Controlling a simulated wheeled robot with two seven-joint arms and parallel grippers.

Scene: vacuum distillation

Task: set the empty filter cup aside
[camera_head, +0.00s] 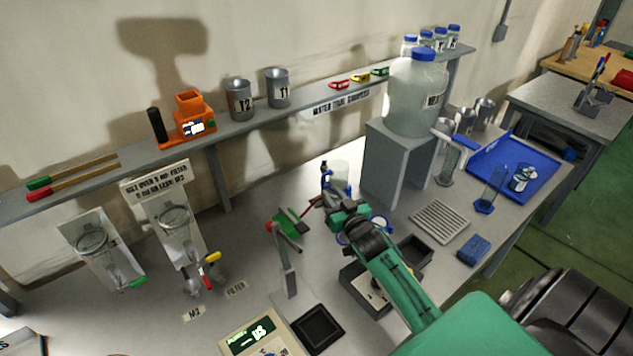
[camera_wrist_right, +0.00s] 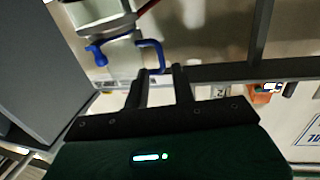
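A clear cup (camera_head: 341,172) with blue fittings on its left side stands at the middle of the bench, just beyond my right gripper (camera_head: 335,200). I take it to be the filter cup; I cannot tell whether it is empty. In the right wrist view, the fingers of my right gripper (camera_wrist_right: 159,78) stand apart with a gap between them. A blue bent handle (camera_wrist_right: 150,47) lies at the fingertips, with its end near the gap. Contact is not clear. The cup's lower part is hidden by my right arm in the head view. My left gripper is not in view.
A grey stand (camera_head: 395,165) with a large clear jug (camera_head: 417,95) rises right of the cup. Black trays (camera_head: 318,327) and a blue tray (camera_head: 540,165) take up other bench space. A wall shelf (camera_head: 150,150) runs behind.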

